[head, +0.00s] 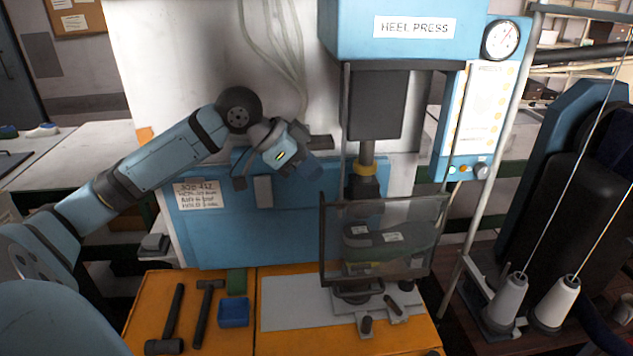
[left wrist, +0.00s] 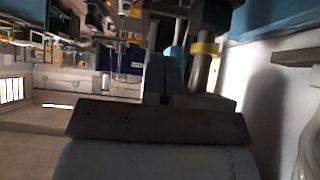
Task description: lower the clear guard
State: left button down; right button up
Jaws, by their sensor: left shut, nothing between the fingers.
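The clear guard (head: 338,240) is a see-through panel in a dark frame on the front of the blue heel press (head: 345,30). It stands low, in front of a dark shoe last (head: 405,241) with white labels. I cannot tell whether its bottom edge touches anything. My left gripper (head: 308,172) is above and left of the guard, apart from it, in front of the press's blue back panel. It is shut and empty. In the left wrist view, its dark mounting bar (left wrist: 155,118) hides much of the lower middle. My right gripper is not in view.
The press ram with a yellow collar (head: 364,187) hangs behind the guard, right of my left gripper. A pale plate (head: 290,305) is bare there. Thread cones (head: 508,300) stand at right.

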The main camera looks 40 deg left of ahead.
pick_arm(q)
jog(key=f, duration=0.5)
jog(key=shift+w+d+p, duration=0.3)
jog(key=shift+w+p, duration=0.05)
jog(key=shift+p, duration=0.05)
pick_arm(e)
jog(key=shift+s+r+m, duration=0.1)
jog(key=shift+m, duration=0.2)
